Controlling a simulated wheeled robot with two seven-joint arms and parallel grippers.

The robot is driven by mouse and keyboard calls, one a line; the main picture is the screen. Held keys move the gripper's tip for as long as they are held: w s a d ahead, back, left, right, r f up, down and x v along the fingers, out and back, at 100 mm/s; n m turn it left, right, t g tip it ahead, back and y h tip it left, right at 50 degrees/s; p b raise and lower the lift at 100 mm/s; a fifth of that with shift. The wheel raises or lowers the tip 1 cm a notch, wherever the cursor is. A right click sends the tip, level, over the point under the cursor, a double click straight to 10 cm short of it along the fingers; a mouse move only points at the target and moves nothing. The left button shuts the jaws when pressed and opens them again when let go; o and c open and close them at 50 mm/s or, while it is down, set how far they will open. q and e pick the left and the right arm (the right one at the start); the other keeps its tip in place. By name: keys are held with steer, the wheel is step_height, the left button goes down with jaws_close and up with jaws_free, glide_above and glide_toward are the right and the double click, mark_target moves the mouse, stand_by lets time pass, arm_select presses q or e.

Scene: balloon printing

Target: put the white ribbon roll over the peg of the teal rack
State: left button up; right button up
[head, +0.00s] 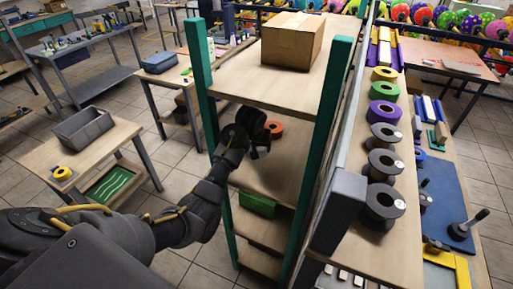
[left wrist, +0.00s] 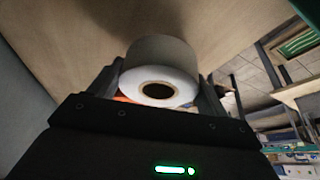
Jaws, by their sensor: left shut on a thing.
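The white ribbon roll (left wrist: 160,80) is between the fingers of my left gripper in the left wrist view, its round hole facing the camera. My left gripper (head: 258,138) is shut on it. In the head view the gripper reaches in between the posts of the teal rack (head: 334,100), over its middle shelf; the roll is hidden there by the hand. An orange ring-shaped thing (head: 275,129) shows just beside the fingers, and an orange sliver (left wrist: 122,98) shows by the roll. I cannot make out the peg. My right gripper is not in view.
A cardboard box (head: 292,41) stands on the rack's top shelf, and a green box (head: 257,204) sits on a lower one. Several coloured rolls (head: 383,135) line the bench at right. A small table with a grey bin (head: 84,128) stands at left.

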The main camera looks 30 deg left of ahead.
arm_select(q)
steer(key=shift+w+a+r, duration=0.15)
steer(key=shift+w, duration=0.25)
steer(key=shift+w+a+r+p, duration=0.1)
steer(key=shift+w+a+p, duration=0.05)
steer(key=shift+w+p, duration=0.3)
step_height(320, 180, down, 3)
steer(key=shift+r+p, duration=0.15)
steer(key=shift+p, duration=0.65)
steer(key=shift+w+f, duration=0.1)
steer(key=shift+f, duration=0.35)
steer(key=shift+f, duration=0.1)
steer(key=shift+f, duration=0.15)
steer(key=o, duration=1)
